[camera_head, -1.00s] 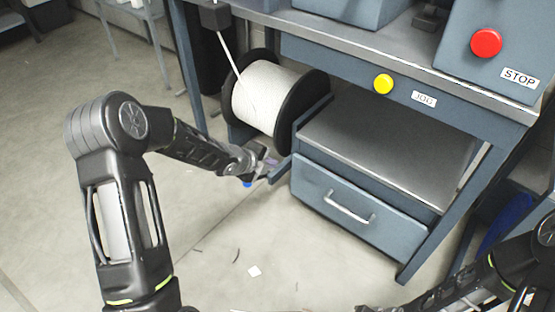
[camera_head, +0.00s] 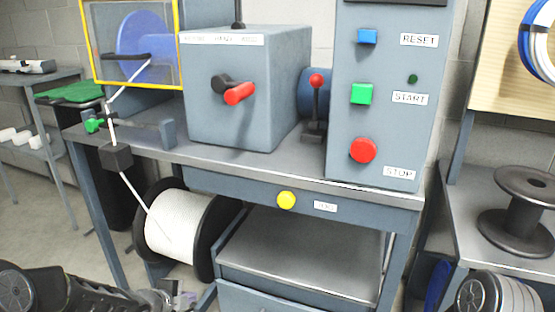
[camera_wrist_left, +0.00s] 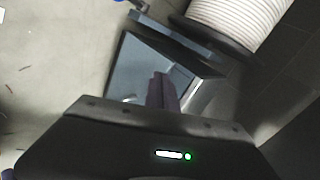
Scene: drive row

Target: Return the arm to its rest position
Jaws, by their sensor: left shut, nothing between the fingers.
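My left arm (camera_head: 75,290) comes in low from the left in the head view. Its gripper (camera_head: 182,300) is at the bottom edge, just below the white cable spool (camera_head: 180,222), and is partly cut off. In the left wrist view the dark fingers (camera_wrist_left: 162,92) are together with nothing between them. The spool (camera_wrist_left: 235,15) shows beyond them at the top right. Of my right arm only a round joint (camera_head: 490,292) shows at the bottom right; its gripper is out of view.
The bench shelf (camera_head: 300,262) and a grey bar (camera_head: 206,298) are close to the left gripper. Above are the bench top (camera_head: 265,165), a grey box with a red-handled crank (camera_head: 238,94) and the button panel (camera_head: 385,110). A black reel (camera_head: 520,200) stands at right.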

